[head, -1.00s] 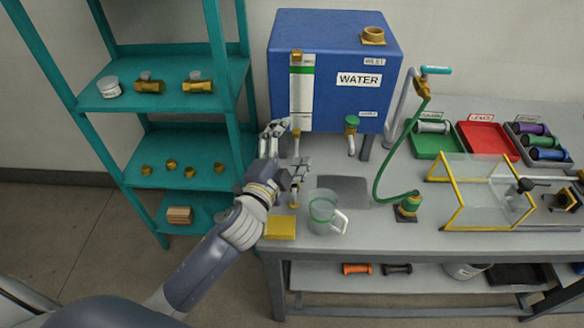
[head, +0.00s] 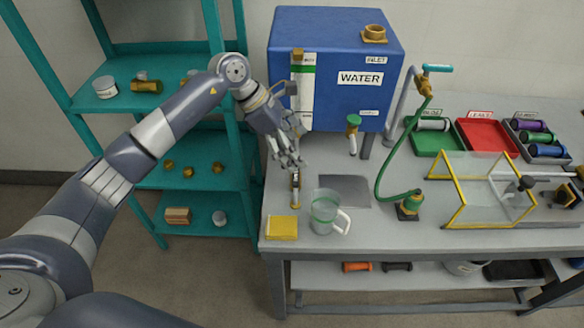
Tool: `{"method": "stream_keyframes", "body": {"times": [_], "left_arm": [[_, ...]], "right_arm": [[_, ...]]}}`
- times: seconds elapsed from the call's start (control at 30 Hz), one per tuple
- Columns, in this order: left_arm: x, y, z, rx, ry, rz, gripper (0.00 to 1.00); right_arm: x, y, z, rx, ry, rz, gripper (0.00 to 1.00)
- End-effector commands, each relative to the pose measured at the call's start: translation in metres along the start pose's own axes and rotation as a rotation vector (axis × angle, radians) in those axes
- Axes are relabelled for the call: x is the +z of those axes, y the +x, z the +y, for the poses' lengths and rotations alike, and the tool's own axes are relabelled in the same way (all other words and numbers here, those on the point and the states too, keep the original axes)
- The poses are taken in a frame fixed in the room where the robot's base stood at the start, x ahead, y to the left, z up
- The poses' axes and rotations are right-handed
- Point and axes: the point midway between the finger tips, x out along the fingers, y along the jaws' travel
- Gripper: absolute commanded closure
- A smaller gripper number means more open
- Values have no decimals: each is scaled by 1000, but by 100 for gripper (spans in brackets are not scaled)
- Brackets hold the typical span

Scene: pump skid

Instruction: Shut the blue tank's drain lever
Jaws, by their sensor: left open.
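The blue tank (head: 335,50), marked WATER, stands at the back of the bench. A tap with a green handle (head: 352,120) comes out of its front low on the right, beside a small label too blurred to read. A brass fitting (head: 295,190) stands below the tank's left front, under the sight gauge (head: 301,90). I cannot tell which of these bears the drain lever, nor its position. My left gripper (head: 292,163) is open and points down, just above the brass fitting and left of the green-handled tap. My right gripper is not in view.
A clear jug (head: 325,213) and yellow sponge (head: 282,228) stand near the bench's front edge. A green hose (head: 387,155) curves to the right of the tap. A yellow-framed clear guard (head: 485,190) stands further right. The teal shelf (head: 190,150) is left of the bench.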

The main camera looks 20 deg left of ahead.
Motion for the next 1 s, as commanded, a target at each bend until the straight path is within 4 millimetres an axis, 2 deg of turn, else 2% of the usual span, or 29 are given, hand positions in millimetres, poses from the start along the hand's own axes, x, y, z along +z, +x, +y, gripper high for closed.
{"method": "stream_keyframes", "body": {"times": [0.03, 0.1, 0.27, 0.37, 0.73, 1.0], "left_arm": [[-14, -11, 7, 10, 10, 66, 15], [-29, -20, 12, 14, 16, 133, 15], [-41, -24, 16, 13, 20, 190, 15], [-43, -12, 15, 11, 18, 189, 15], [-54, 54, 15, 10, 17, 187, 15], [-60, 78, 17, 13, 19, 185, 15]], "right_arm": [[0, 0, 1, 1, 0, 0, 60], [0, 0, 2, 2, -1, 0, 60], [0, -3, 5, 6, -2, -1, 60], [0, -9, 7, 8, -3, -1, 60], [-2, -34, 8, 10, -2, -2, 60], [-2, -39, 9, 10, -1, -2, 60]]}}
